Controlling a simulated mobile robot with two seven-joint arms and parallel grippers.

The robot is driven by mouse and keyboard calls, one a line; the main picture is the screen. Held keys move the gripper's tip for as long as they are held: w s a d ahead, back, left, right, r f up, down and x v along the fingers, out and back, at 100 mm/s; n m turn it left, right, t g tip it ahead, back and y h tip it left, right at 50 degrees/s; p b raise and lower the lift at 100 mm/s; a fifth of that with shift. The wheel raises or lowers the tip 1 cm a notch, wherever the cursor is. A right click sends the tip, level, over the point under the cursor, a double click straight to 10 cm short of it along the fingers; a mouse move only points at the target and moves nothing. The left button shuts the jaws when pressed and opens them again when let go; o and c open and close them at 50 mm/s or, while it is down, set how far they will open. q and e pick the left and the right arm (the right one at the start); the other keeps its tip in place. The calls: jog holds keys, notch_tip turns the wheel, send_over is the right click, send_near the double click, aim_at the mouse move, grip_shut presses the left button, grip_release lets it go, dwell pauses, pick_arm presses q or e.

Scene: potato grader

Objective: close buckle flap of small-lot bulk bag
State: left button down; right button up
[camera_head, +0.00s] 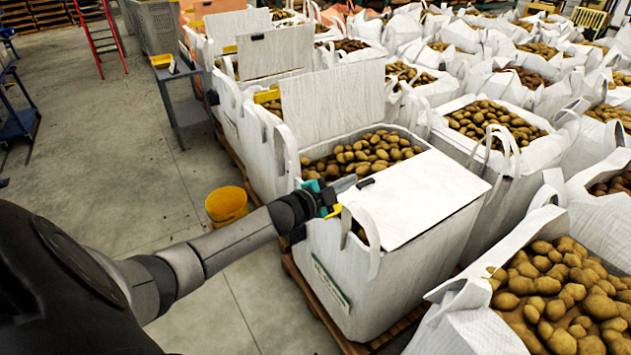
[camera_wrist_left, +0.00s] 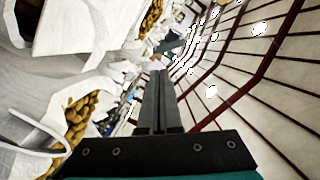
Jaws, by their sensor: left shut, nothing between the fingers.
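The nearest small-lot bulk bag (camera_head: 385,285) is white and stands upright, with potatoes showing behind and under its flap. Its white flap (camera_head: 425,200) lies lowered, roughly level, over part of the opening. A small black tab (camera_head: 366,182) sits on the flap's left edge. A yellow buckle piece (camera_head: 333,211) shows at the bag's left rim, partly hidden by my gripper. My left gripper (camera_head: 346,184) is shut and empty at that rim, its tips close to the black tab; I cannot tell whether they touch. Its shut fingers also show in the left wrist view (camera_wrist_left: 157,100). My right gripper is out of view.
The bag behind has its flap (camera_head: 335,100) standing up. Several more open potato bags crowd the back and right, one (camera_head: 455,320) close at the front right. A yellow bucket (camera_head: 227,205) stands on the floor left of the bag. The floor (camera_head: 110,170) at left is mostly clear.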

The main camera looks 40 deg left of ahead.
pick_arm(q)
jog(key=a+r+v, duration=0.1)
jog(key=v, duration=0.8)
jog(key=shift+a+r+p, duration=0.3)
jog(key=shift+a+p, duration=0.15)
jog(key=shift+s, duration=0.15)
jog(key=s+d+f+n+g+y+b, duration=0.15)
jog(key=s+f, duration=0.45)
jog(key=f, duration=0.6)
jog(key=s+f+n+g+y+b, duration=0.1)
jog(key=s+f+n+g+b, duration=0.3)
jog(key=f, duration=0.7)
jog(key=s+f+n+g+y, duration=0.1)
jog(key=s+f+n+g, duration=0.1)
jog(key=s+f, duration=0.75)
jog(key=s+d+f+n+g+b, duration=0.1)
jog(key=s+d+f+g+b, duration=0.1)
jog(key=s+d+f+g, duration=0.2)
jog(key=s+d+f+n+g+b, duration=0.1)
jog(key=s+d+f+g+b, duration=0.1)
jog(key=s+d+f, duration=0.9)
jog(key=s+f+g+h, duration=0.1)
jog(key=s+f, duration=0.4)
jog(key=s, duration=0.3)
jog(key=shift+d+g+b, duration=0.2)
jog(key=shift+g+b, duration=0.1)
jog(key=shift+g, duration=0.05)
jog(key=shift+w+a+f+n, duration=0.1)
jog(key=shift+n, duration=0.15)
